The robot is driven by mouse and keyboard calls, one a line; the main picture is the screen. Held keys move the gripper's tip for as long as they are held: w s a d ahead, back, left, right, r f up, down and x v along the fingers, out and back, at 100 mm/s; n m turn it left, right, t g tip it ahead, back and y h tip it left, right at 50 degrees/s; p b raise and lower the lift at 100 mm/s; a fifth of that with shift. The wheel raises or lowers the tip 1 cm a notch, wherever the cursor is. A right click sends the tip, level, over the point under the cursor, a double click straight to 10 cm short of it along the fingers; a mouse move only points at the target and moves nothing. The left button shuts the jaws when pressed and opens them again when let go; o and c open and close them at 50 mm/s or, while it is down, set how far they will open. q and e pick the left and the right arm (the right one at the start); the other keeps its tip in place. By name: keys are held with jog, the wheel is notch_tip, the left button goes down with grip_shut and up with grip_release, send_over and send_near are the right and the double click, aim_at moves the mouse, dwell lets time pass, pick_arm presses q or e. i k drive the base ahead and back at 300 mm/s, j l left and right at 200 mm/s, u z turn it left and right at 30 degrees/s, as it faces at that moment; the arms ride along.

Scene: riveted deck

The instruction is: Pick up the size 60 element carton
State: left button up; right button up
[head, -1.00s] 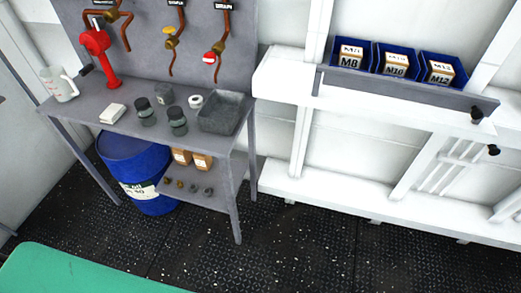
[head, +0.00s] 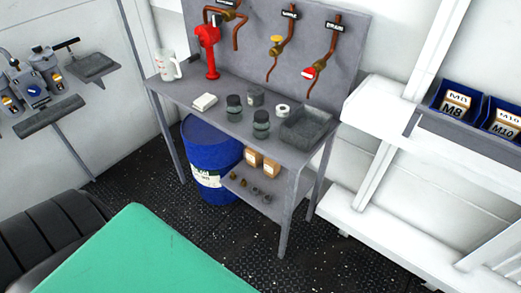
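Two small brown cartons stand side by side on the lower shelf of the grey workbench, a left carton (head: 253,157) and a right carton (head: 271,167). Their labels are too small to read, so I cannot tell which is size 60. The bench top partly overhangs them. Neither of my grippers shows in the head view.
The grey bench (head: 216,106) carries jars, a jug (head: 168,66), a tray (head: 308,128) and a red pump (head: 208,50). A blue drum (head: 207,165) stands under it. Small fittings (head: 255,191) lie on the lower shelf. Dark floor (head: 225,232) is open before the bench.

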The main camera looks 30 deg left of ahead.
aim_at(254, 158)
jog(key=i+j, duration=0.15)
jog(key=j, duration=0.25)
jog(key=i+j, duration=0.15)
jog(key=j, duration=0.2)
jog(key=i+j, duration=0.15)
jog(key=j, duration=0.25)
